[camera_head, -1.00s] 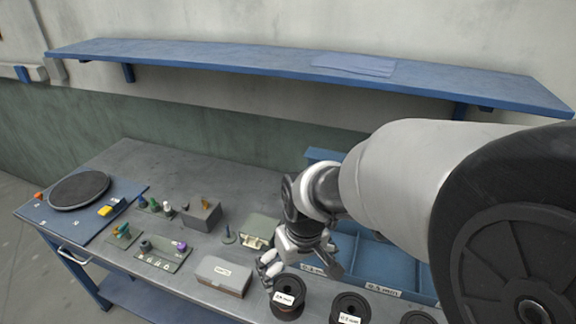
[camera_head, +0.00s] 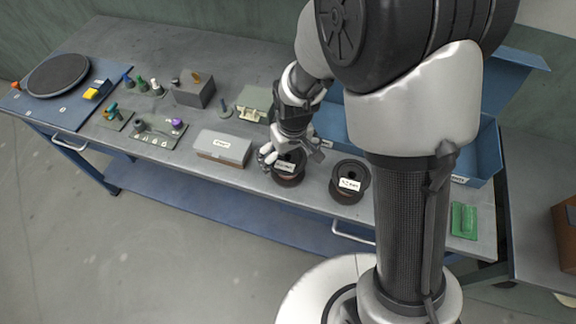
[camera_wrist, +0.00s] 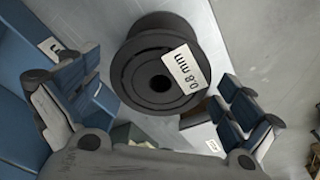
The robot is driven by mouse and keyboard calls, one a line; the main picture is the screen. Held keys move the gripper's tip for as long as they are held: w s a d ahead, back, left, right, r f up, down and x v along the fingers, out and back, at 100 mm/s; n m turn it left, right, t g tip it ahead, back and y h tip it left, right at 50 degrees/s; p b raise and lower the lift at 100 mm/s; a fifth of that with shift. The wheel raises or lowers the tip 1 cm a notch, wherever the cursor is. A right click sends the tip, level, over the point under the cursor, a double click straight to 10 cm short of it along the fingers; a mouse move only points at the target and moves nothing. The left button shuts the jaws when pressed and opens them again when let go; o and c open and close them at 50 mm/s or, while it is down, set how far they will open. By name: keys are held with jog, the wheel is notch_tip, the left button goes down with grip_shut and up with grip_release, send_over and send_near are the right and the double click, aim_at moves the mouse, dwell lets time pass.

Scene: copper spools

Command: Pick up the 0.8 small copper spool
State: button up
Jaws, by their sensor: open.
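The 0.8 mm spool (camera_wrist: 150,95) is dark with a white "0.8 mm" label. In the wrist view it lies between my two open fingers, toward the top of the picture, with clear space on both sides. In the head view this spool (camera_head: 289,180) stands on the workbench near its front edge. My gripper (camera_head: 290,158) is right above it and hides part of its top. In the wrist view my gripper (camera_wrist: 155,112) is open and empty. I cannot tell the exact height of the fingertips over the spool.
A second dark spool (camera_head: 349,190) with a label stands just right. A blue bin (camera_head: 488,150) is behind my arm. Small trays and a round black plate (camera_head: 58,76) lie farther left on the bench (camera_head: 235,55).

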jog(key=f, duration=0.1)
jog(key=f+b, duration=0.1)
jog(key=f, duration=0.1)
jog(key=f+b, duration=0.1)
jog(key=f, duration=0.1)
jog(key=shift+w+a+f, duration=0.15)
jog(key=shift+w+f, duration=0.1)
jog(key=shift+r, duration=0.1)
jog(key=shift+c, duration=0.4)
jog(key=c, duration=1.7)
jog(key=shift+w, duration=0.1)
